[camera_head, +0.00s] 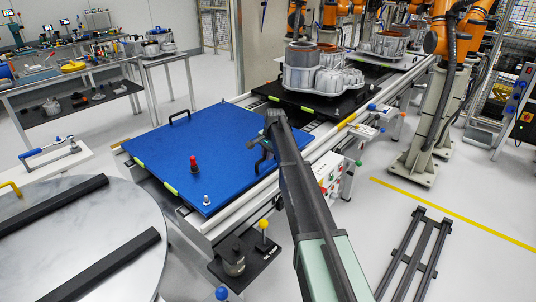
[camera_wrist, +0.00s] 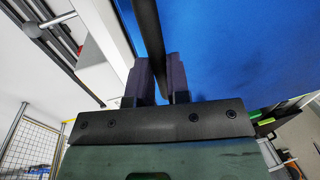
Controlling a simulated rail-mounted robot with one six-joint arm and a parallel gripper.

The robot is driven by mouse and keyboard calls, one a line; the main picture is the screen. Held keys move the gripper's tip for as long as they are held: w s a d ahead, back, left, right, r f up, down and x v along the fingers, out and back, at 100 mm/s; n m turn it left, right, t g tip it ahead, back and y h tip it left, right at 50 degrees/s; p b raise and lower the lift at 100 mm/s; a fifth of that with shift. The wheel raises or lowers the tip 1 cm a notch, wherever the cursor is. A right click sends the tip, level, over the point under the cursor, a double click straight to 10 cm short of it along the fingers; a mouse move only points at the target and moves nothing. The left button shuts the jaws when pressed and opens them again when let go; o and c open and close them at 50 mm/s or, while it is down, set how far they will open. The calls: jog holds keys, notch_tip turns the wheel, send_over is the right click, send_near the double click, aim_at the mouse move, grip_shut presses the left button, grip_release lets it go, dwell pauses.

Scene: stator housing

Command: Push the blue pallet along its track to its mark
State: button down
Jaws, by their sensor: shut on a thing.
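The blue pallet (camera_head: 222,140) lies flat on the near end of the track (camera_head: 213,228), with a red-topped peg and a metal peg near its front corner. A black handle (camera_head: 180,117) stands on its far left side. My gripper (camera_head: 275,122) reaches in over the pallet's right edge, beside a second dark handle there. In the wrist view, my gripper's fingers (camera_wrist: 159,80) are shut around a dark bar (camera_wrist: 148,30), which appears to be that handle. Where the bar joins the pallet is hidden. A yellow strip (camera_head: 347,120) lies on the right rail; I cannot tell whether it is the mark.
A black pallet (camera_head: 335,101) with a grey stator housing (camera_head: 318,70) stands farther along the track. A round grey table (camera_head: 85,235) with dark bars is at the left front. A yellow-knobbed post (camera_head: 263,225) stands by the track's near end. Orange arms (camera_head: 465,35) are at the back right.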

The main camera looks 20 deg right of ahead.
jog(key=c, duration=1.1)
grip_release()
notch_tip(320, 180, up, 11)
jog(key=s+d+p, duration=0.1)
jog(key=p, duration=0.9)
jog(key=shift+s+f+p, duration=0.2)
jog(key=shift+s+p, duration=0.1)
jog(key=shift+s, duration=0.1)
